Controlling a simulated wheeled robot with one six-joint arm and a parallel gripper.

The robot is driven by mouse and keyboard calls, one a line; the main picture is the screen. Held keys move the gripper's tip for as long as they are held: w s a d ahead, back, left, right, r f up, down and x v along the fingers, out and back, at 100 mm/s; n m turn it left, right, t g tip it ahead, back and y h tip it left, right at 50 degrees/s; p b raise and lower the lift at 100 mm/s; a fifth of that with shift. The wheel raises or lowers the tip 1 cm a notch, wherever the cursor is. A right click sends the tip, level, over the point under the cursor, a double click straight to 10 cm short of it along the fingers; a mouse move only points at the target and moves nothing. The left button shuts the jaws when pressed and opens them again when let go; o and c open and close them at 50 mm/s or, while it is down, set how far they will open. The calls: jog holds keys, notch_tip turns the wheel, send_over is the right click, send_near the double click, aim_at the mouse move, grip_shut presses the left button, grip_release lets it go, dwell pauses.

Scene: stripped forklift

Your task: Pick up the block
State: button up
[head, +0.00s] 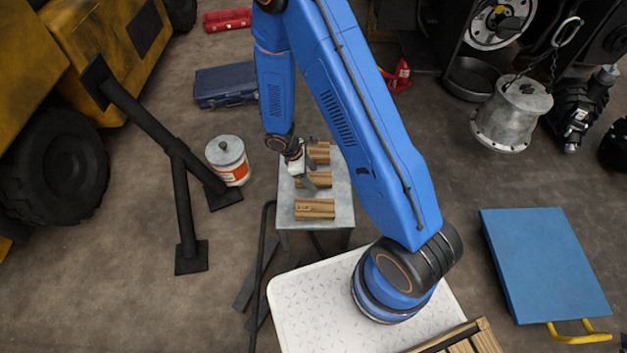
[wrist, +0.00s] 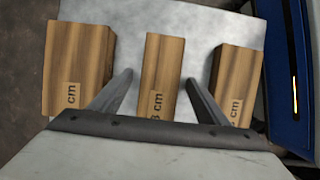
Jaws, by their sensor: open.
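Three wooden blocks lie in a row on a small grey metal table (head: 342,212). In the head view the near block (head: 315,209) is in full view; the middle block (head: 318,180) and the far block (head: 319,153) are partly hidden by my arm. The wrist view shows a left block (wrist: 77,65), a centre block (wrist: 162,75) and a right block (wrist: 236,80), with printed "cm" labels. My gripper (wrist: 160,88) is open, its two fingers on either side of the centre block, with gaps on both sides. It also shows above the table in the head view (head: 310,182).
A white bucket (head: 228,160) with an orange label and black metal stands (head: 180,160) are left of the table. A blue case (head: 226,84) lies behind. A blue platform cart (head: 545,262) is at right.

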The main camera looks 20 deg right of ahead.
jog(key=shift+c, duration=0.6)
jog(key=c, duration=1.1)
jog(key=shift+r, duration=0.15)
